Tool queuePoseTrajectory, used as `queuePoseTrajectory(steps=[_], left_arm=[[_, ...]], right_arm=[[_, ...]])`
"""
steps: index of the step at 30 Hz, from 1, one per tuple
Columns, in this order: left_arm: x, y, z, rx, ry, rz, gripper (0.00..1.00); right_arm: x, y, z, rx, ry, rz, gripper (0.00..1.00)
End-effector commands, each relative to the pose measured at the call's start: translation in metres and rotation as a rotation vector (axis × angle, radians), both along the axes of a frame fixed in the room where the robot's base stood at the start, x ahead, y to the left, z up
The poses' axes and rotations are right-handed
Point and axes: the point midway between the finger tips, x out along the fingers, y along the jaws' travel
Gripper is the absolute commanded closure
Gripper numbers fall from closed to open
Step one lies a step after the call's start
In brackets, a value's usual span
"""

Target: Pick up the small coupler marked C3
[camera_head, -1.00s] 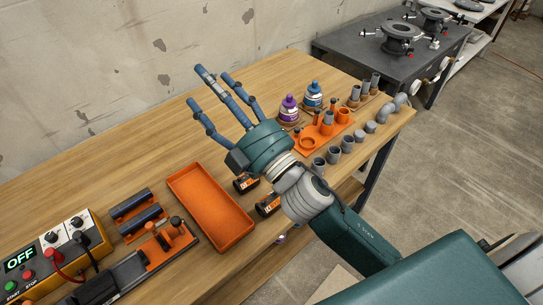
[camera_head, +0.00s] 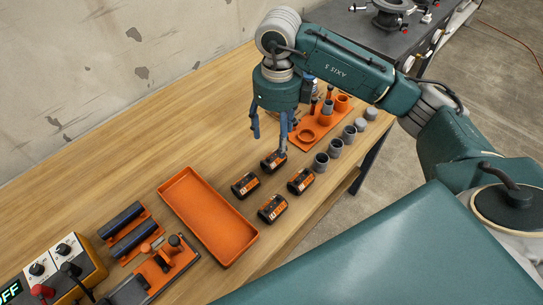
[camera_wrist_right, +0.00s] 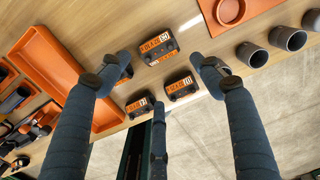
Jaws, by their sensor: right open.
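Several small black couplers with orange labels stand on the wooden bench right of the orange tray. In the head view they are a left one (camera_head: 245,184), a far one (camera_head: 273,161), a right one (camera_head: 300,181) and a near one (camera_head: 271,208). I cannot read which is marked C3. My right gripper (camera_head: 272,138) is open and empty, pointing down above the bench near the far coupler. In the wrist view, its fingers (camera_wrist_right: 165,65) spread around one coupler (camera_wrist_right: 158,45); the left finger partly hides another. My left gripper is not in view.
The empty orange tray (camera_head: 207,216) lies left of the couplers. Grey pipe pieces (camera_head: 321,162) and an orange holder (camera_head: 306,134) stand to the right. A clamp fixture (camera_head: 164,262) and a control box (camera_head: 58,265) are at the near left. Bare bench lies behind the tray.

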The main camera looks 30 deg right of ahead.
Motion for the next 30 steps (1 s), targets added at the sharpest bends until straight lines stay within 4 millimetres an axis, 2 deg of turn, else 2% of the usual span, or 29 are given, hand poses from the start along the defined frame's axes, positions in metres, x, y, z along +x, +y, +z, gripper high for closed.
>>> queuePoseTrajectory(steps=[6,14,21,25,30], left_arm=[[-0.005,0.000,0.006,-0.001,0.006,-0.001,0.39],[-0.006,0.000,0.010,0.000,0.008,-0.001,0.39],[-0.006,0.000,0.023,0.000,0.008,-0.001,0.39],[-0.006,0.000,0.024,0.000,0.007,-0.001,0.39],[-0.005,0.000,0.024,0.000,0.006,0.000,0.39]], right_arm=[[-0.001,-0.002,-0.034,-0.008,0.009,-0.002,0.35],[0.001,-0.001,-0.056,-0.004,0.007,0.001,0.35],[0.008,0.001,-0.091,-0.005,0.009,0.001,0.35],[0.009,0.000,-0.102,-0.005,0.006,0.001,0.35],[0.010,0.000,-0.104,-0.005,0.004,0.002,0.35]])
